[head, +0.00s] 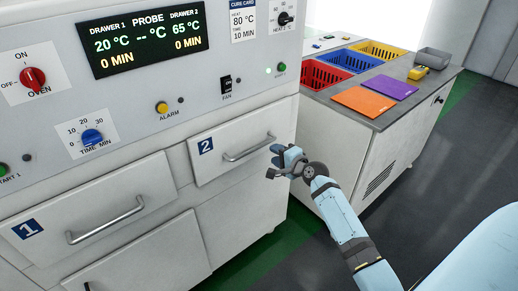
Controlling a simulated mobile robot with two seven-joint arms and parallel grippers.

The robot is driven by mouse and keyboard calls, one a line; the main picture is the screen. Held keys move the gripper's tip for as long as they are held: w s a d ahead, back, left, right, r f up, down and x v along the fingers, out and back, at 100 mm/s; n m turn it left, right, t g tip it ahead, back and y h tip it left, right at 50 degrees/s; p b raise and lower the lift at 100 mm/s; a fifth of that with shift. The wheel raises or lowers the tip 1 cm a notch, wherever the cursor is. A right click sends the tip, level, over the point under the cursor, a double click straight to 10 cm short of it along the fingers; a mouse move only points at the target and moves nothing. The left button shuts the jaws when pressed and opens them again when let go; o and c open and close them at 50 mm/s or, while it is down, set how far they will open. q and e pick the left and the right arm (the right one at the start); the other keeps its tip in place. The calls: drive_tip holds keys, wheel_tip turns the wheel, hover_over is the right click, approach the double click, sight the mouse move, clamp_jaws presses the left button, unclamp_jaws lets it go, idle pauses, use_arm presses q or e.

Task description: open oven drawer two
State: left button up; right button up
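My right gripper (272,161) is just right of and below the handle's right end, in front of the drawer's right part. Its dark fingers look apart, with nothing between them. Whether it touches the drawer cannot be told. My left gripper is out of view.
Drawer one (95,215), with its own handle, is at lower left and looks shut. The control panel with display (145,40) and knobs is above. A side counter (390,115) with coloured bins stands at right. Open floor (440,185) lies at right.

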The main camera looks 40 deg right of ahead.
sight(260, 147)
drive_tip(key=b+x, duration=0.1)
drive_tip(key=x, duration=0.8)
drive_tip(key=shift+a+f, duration=0.1)
clamp_jaws()
